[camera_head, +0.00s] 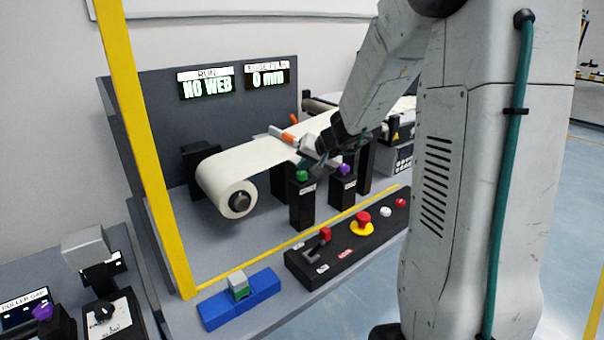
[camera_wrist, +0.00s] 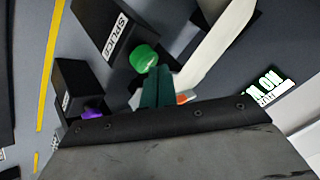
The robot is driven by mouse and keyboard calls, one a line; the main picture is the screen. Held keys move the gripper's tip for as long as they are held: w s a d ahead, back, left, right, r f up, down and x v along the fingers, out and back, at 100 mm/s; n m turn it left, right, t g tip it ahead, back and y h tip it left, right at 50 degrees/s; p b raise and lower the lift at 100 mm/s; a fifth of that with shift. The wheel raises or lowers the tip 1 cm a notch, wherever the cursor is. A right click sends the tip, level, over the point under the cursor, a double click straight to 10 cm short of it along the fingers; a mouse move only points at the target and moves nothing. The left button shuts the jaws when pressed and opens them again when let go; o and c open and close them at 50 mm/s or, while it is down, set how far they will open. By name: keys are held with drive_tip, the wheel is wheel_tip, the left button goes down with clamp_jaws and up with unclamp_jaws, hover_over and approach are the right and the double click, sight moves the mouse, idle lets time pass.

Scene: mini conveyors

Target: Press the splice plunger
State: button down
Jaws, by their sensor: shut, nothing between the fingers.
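The splice plunger is a green knob (camera_head: 302,175) on top of a black post (camera_head: 302,207) in front of the white web. In the wrist view the green knob (camera_wrist: 143,57) sits by a black post labelled SPLICE (camera_wrist: 112,30). My gripper (camera_head: 316,160) is low over the posts, just behind and right of the green knob. In the wrist view its teal fingers (camera_wrist: 158,86) are together and empty, their tips close to the green knob. I cannot tell whether they touch it.
A second post with a purple knob (camera_head: 345,169) stands just right. Behind are the white roll (camera_head: 228,185) and an orange-handled part (camera_head: 289,137). A display (camera_head: 206,83) reads NO WEB. A control box (camera_head: 335,250) and blue block (camera_head: 240,306) lie in front.

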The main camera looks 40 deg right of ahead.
sight(305, 174)
drive_tip(key=shift+f, duration=0.8)
idle(0.4)
drive_tip(key=shift+r, duration=1.25)
drive_tip(key=shift+r, duration=2.5)
